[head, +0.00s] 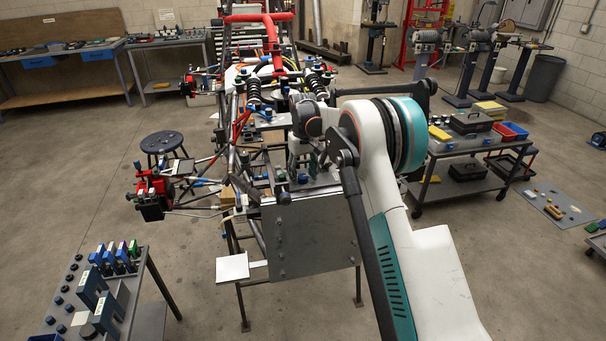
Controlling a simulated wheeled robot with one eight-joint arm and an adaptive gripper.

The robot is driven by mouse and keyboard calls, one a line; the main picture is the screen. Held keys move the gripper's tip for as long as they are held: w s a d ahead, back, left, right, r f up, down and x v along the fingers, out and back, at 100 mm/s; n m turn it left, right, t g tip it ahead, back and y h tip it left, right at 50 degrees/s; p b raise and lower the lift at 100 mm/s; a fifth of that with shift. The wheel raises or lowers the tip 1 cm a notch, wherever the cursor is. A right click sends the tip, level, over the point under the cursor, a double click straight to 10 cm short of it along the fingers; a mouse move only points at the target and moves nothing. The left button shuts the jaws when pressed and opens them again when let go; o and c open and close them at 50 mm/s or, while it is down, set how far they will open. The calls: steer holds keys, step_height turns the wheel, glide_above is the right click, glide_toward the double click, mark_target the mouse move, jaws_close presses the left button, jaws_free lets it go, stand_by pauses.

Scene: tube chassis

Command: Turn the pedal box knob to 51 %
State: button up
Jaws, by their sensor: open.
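The front of the tube chassis (277,75) points toward me and ends in a flat grey panel (312,240). Small parts, some of them blue, sit on the top edge behind this panel, where the pedal box seems to be. My gripper (303,165) hangs down over this area, with its jaws open. My white and teal arm reaches in from the right and covers much of it. I cannot make out the pedal box knob or its setting. I cannot tell whether my gripper touches it.
A cart (470,152) with toolboxes and bins stands at right. A small table (62,300) with blue holders is at front left. A round stool (162,143) and a red-and-black corner assembly (153,192) are left of the chassis. The floor at left is largely clear.

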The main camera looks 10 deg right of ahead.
mark_target(303, 176)
step_height(303, 176, up, 12)
stand_by(0.5)
